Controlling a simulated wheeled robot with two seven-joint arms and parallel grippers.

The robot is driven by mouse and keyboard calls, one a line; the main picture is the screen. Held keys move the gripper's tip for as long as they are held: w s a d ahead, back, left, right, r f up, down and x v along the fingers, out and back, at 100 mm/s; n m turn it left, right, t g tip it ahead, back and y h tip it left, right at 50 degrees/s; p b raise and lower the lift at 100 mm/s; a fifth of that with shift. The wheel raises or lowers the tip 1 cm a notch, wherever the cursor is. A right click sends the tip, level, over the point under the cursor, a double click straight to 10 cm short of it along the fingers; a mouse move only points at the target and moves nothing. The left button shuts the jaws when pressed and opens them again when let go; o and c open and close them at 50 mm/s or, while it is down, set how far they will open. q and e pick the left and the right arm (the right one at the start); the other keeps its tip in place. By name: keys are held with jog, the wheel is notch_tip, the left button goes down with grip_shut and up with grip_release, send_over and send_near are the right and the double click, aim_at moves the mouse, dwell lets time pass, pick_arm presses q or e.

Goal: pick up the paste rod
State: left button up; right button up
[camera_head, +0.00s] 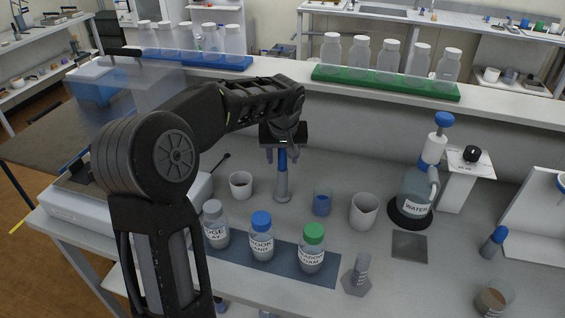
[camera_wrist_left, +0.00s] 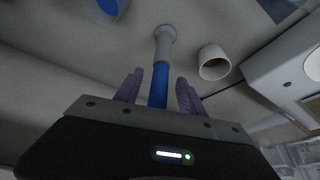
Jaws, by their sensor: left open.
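The paste rod (camera_head: 282,160), as I take it, has a blue upper part and a grey lower part with a wider foot, and stands upright on the bench. It also shows in the left wrist view (camera_wrist_left: 159,84), blue near me and grey at the far end. My left gripper (camera_head: 282,152) is open above the bench at the rod's blue part. In the left wrist view its two fingers (camera_wrist_left: 160,80) are on either side of the blue part, with gaps visible. My right gripper is not in view.
A white cup (camera_head: 240,185) stands just left of the rod, and a blue beaker (camera_head: 322,204) and another white cup (camera_head: 363,211) to its right. Labelled bottles stand on a dark blue mat (camera_head: 290,272) in front. A raised shelf with bottle racks (camera_head: 385,82) runs behind.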

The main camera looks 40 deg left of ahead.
pick_arm(q)
jog(key=shift+x, duration=1)
jog(key=shift+r, duration=0.1)
grip_shut()
